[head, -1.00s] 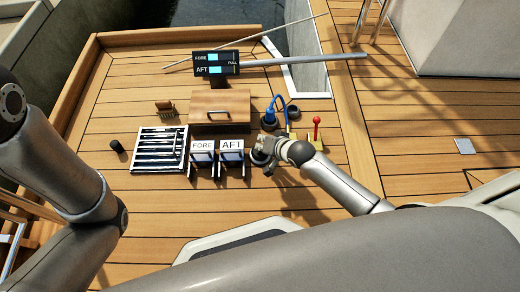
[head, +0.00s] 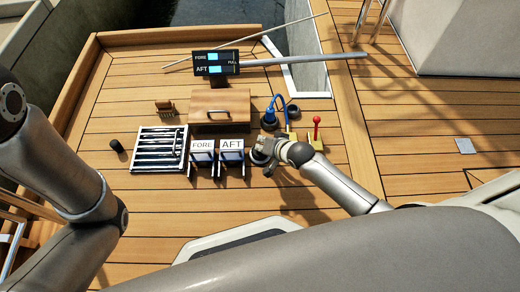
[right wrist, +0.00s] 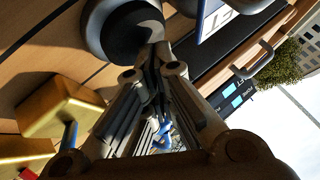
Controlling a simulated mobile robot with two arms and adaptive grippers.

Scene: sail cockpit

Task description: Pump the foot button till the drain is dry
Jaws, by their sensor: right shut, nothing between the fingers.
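The foot button (head: 257,158) is a dark round dome in a grey ring on the deck, right of the AFT box. It shows large in the right wrist view (right wrist: 128,30). My right gripper (head: 265,150) is shut and empty, with its fingertips at the button; in the right wrist view (right wrist: 153,50) they overlap the dome's edge. I cannot tell whether they press it. The drain (head: 158,150) seems to be the slatted grate in a white frame left of the FORE box. Whether it holds water is too small to tell. My left gripper is out of view.
FORE (head: 202,158) and AFT (head: 232,157) boxes stand beside the button. A red-knobbed lever (head: 316,128) on a yellow base and a blue hose (head: 271,110) are close by. A wooden drawer box (head: 220,106) and a FORE/AFT gauge panel (head: 214,63) stand behind. The front deck is clear.

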